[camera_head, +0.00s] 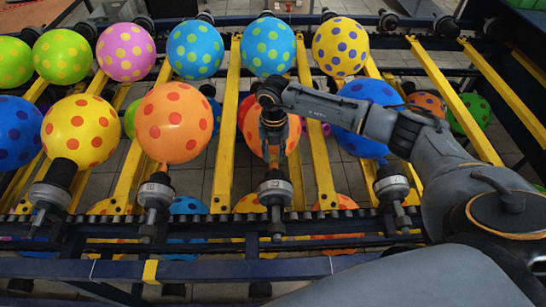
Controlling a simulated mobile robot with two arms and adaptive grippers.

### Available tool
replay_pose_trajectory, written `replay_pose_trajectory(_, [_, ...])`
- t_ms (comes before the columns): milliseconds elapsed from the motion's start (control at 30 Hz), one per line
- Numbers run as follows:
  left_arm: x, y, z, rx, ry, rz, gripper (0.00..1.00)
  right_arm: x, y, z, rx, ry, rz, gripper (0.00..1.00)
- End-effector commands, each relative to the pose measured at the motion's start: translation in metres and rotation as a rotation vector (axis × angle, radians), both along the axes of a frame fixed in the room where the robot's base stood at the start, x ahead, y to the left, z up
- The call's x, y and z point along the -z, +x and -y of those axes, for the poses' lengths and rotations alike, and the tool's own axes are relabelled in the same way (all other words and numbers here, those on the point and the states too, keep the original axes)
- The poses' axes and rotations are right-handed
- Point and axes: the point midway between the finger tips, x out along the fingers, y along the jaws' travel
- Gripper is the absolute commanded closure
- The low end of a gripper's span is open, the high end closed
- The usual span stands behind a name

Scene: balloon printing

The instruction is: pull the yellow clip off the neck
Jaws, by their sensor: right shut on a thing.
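My right gripper (273,150) points down in the middle of the head view, in front of an orange balloon (292,138) on the rack. It is shut at the balloon's neck, just above a grey nozzle holder (275,190). The yellow clip is too small and too covered by the fingers to make out clearly. The gripper and wrist also hide much of the orange balloon. My left gripper is not in view.
A dotted orange balloon (174,123) stands close left, and a blue balloon (368,118) stands right, partly behind my forearm. More balloons line the back row. Yellow bars (228,130) run between them. A dark front rail (190,270) crosses below.

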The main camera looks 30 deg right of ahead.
Motion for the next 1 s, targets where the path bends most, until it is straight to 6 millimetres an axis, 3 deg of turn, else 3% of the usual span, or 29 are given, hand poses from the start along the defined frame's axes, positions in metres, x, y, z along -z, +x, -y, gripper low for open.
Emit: replay_pose_trajectory(1000, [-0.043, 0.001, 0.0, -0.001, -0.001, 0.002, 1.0, -0.065, 0.001, 0.0, 0.0, 0.0, 0.004, 0.98])
